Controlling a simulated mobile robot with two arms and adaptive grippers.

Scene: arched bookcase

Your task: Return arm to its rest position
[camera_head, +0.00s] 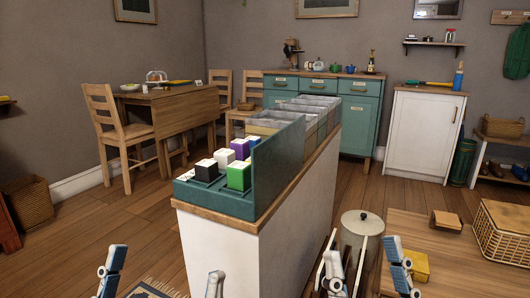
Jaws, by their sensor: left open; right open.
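My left gripper (164,268) is at the bottom left of the head view, with its fingers spread wide and nothing between them. My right gripper (363,258) is at the bottom, right of centre, also open. A lidded cylindrical bin (361,223) shows behind the space between its fingers; I cannot tell whether they touch. Both grippers appear low, in front of the white-sided unit (222,254). Most of both arms is out of view.
The unit's top carries a teal tray (217,202) with several coloured blocks and grey bins (285,118) behind. A low wooden table (440,235) with a wicker basket (503,232) stands right. A dining table (187,107) and chairs stand back left.

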